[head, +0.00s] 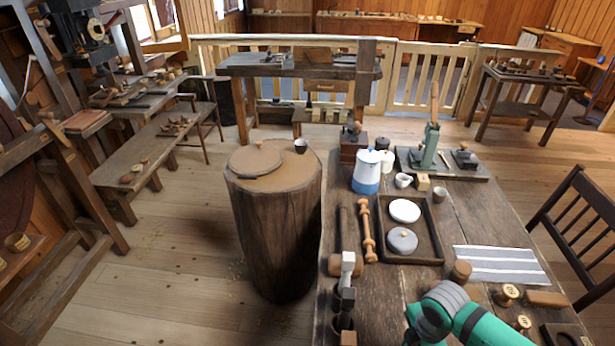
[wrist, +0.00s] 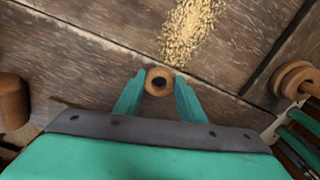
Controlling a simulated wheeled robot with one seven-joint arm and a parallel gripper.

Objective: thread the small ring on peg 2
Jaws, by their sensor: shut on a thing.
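A small light-brown wooden ring (wrist: 158,82) with a dark hole sits between the teal fingertips of my gripper (wrist: 159,90) in the wrist view. The fingers are shut on its two sides, and its hole faces the camera. Dark table planks lie beyond it; I cannot tell the gap. In the head view my teal arm reaches in at the bottom right, and neither the fingertips nor the ring can be made out. I cannot identify peg 2. A turned wooden piece with round flanges (wrist: 295,78) shows at the wrist view's right edge.
Pale shavings (wrist: 190,28) lie on the wood ahead of the ring. A brown wooden cylinder (wrist: 12,103) stands at the left. In the head view, a dark tray (head: 427,250), a striped cloth (head: 500,265) and small round pieces with pale tops (head: 507,294) occupy the table.

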